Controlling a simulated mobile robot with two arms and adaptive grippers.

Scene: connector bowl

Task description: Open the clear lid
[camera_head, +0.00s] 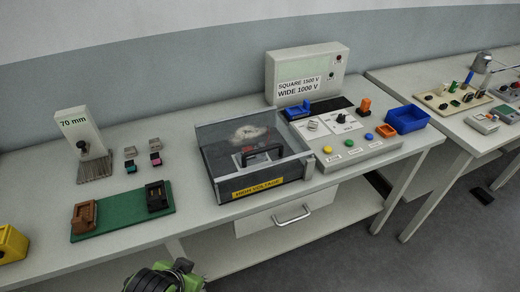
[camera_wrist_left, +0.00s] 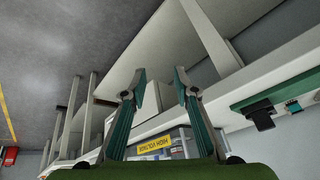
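The clear lid (camera_head: 228,128) lies over a dark box (camera_head: 222,190) in the middle of the bench and looks closed. A yellow HIGH VOLTAGE label (camera_head: 257,187) is on the box's front; it also shows, upside down, in the left wrist view (camera_wrist_left: 153,148). A black and red part with a handle (camera_head: 262,154) shows through the lid. My left gripper (camera_head: 165,279) is low in front of the bench, left of the box and apart from it. In the left wrist view its two fingers (camera_wrist_left: 160,70) are spread with nothing between them. My right gripper is not in view.
A control panel (camera_head: 368,150) with buttons adjoins the box on the right, with a display unit (camera_head: 305,72) behind. A green board (camera_head: 122,212) and 70 mm block (camera_head: 80,130) stand to the left. A drawer handle (camera_head: 292,215) projects below the bench edge.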

